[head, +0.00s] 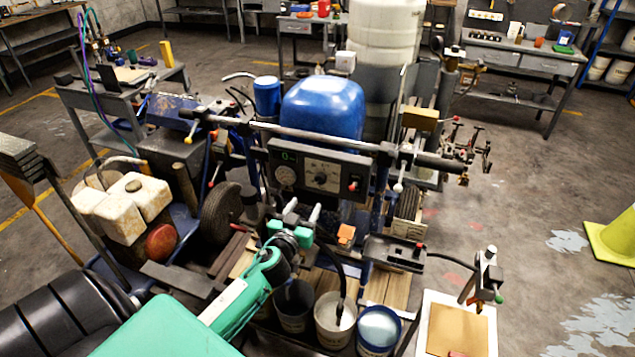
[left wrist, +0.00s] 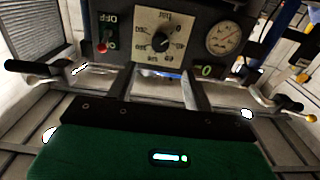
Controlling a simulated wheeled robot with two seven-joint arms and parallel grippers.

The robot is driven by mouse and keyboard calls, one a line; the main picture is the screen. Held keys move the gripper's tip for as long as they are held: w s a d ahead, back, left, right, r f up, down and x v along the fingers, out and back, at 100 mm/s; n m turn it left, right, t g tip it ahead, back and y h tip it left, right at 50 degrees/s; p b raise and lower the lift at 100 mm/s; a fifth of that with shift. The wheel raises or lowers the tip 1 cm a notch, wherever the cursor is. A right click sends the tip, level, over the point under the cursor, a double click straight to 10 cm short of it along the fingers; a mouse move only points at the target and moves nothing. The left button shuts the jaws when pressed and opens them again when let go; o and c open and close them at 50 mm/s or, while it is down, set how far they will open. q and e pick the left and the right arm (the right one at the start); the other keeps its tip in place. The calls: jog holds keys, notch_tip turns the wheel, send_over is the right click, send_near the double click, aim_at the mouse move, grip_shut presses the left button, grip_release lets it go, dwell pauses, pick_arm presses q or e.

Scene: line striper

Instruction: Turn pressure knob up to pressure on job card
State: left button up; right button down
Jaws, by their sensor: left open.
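The pressure knob (head: 320,178) is a dark knob on a pale dial plate, in the middle of the striper's dark control panel (head: 339,164). In the left wrist view the knob (left wrist: 160,42) shows upside down, its dial lettering too small to read surely. My left gripper (head: 302,209) is open and empty, below and in front of the panel. In the left wrist view its two fingers (left wrist: 158,72) point at the knob with a gap from it.
A round gauge (head: 285,175), a small green display (head: 288,157) and a red switch (head: 353,185) share the panel. A handlebar (head: 320,137) crosses above it. Several buckets (head: 379,329) stand below. Open floor lies to the right, with a yellow-green cone (head: 615,238).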

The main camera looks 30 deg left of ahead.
aim_at(319, 181)
pick_arm(q)
jog(key=p+x, duration=0.2)
jog(key=x, duration=0.7)
jog(key=shift+w+a, duration=0.15)
jog(key=shift+w, duration=0.1)
jog(key=shift+w+a+f, duration=0.1)
jog(key=shift+w, duration=0.55)
jog(key=c, duration=1)
